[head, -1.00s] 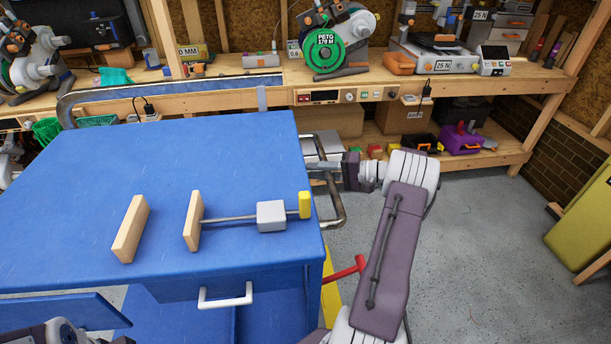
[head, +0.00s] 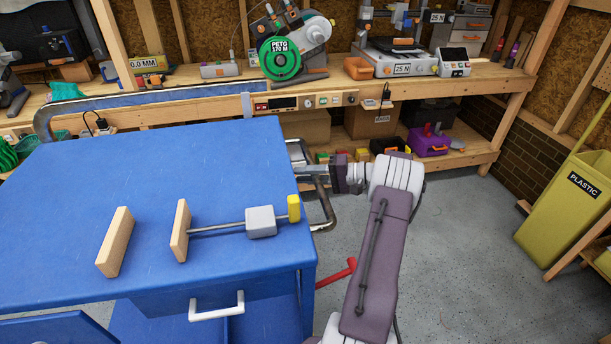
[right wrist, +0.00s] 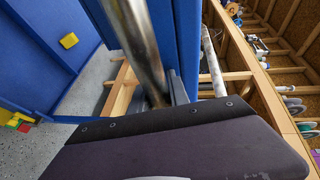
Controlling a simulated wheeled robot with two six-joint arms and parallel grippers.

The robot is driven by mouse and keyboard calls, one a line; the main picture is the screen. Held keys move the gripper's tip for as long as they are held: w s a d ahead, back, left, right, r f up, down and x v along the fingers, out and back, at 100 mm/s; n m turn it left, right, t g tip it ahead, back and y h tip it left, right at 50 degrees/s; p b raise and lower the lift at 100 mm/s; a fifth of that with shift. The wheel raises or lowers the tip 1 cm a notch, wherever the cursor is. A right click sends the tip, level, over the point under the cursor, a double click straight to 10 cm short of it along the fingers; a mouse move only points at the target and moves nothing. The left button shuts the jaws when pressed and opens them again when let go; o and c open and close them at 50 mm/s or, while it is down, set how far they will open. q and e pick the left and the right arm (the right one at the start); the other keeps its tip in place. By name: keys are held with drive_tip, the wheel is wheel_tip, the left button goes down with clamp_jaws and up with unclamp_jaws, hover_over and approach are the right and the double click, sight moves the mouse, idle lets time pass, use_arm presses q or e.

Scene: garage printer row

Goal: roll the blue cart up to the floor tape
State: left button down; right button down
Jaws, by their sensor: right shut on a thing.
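The blue cart (head: 150,180) fills the left of the head view, its top near the workbench. A bent metal handle (head: 326,218) sticks out from its right side. My right gripper (head: 322,172) is shut on this handle; the right wrist view shows the metal bar (right wrist: 138,40) running up to the jaws, beside blue cart panels. A red lever (head: 338,273) juts from the cart's lower right side. No floor tape shows now. My left gripper is not in view.
A clamp with wooden jaws (head: 180,230) lies on the cart top. The wooden workbench (head: 440,88) with a printer and green spool (head: 280,58) runs along the back. A yellow-green PLASTIC bin (head: 572,205) stands at right. Grey floor (head: 450,250) between is clear.

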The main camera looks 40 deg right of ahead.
drive_tip(key=c, duration=1.5)
unclamp_jaws()
drive_tip(key=p+v, duration=0.1)
drive_tip(key=v, duration=0.8)
drive_tip(key=shift+f, duration=0.1)
